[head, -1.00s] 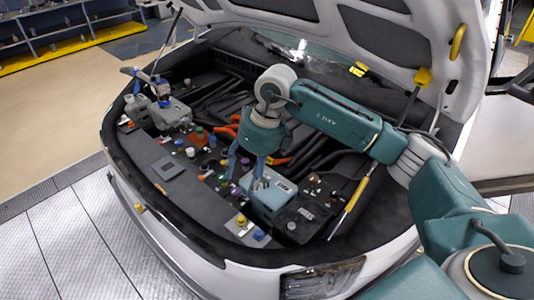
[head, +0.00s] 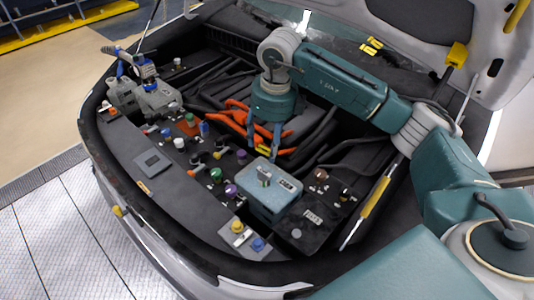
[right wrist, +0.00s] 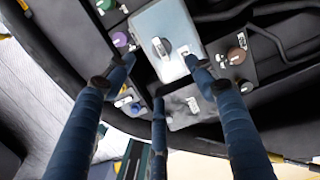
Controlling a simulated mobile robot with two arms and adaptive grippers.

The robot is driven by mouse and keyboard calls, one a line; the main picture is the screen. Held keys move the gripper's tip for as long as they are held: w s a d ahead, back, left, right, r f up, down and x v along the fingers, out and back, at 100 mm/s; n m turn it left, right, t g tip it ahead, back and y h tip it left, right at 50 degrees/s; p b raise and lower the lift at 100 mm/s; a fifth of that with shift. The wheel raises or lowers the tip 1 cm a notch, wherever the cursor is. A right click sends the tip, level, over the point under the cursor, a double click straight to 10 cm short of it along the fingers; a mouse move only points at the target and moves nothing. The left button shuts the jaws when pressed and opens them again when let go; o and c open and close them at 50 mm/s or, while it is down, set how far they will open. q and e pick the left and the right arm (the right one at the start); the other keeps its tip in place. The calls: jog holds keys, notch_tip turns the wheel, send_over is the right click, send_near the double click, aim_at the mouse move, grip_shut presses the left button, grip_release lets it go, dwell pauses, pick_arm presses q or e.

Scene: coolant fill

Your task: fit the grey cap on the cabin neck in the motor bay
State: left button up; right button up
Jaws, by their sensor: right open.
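A grey cap (head: 264,179) stands on top of a light blue-grey box (head: 270,203) at the front right of the motor bay. In the right wrist view the cap (right wrist: 160,47) sits on the box beside a small label. My right gripper (head: 263,155) is open and empty, its fingers pointing down near the far side of the box in the head view. The right wrist view shows its spread fingers (right wrist: 160,86), apart from the cap. I cannot tell which fitting is the cabin neck. My left gripper is out of view.
Several coloured caps, such as a purple one (head: 231,190), a yellow one (head: 237,227) and a white one (head: 180,143), line the bay's front. Orange hoses (head: 238,113) run behind. A yellow-handled strut (head: 375,197) leans at the right, under the raised hood (head: 425,25).

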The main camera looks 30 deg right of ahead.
aim_at(264, 171)
jog(key=f, duration=0.1)
jog(key=f+b, duration=0.2)
jog(key=shift+w+d+f, duration=0.1)
jog(key=shift+w+f, duration=0.25)
jog(key=shift+f, duration=0.3)
pick_arm(q)
jog(key=p, duration=0.3)
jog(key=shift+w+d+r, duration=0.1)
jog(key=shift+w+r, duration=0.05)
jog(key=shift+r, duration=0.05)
pick_arm(e)
jog(key=f, duration=0.6)
jog(key=w+f, duration=0.1)
jog(key=f, duration=0.2)
jog(key=shift+a+f, duration=0.25)
jog(key=shift+f, duration=0.1)
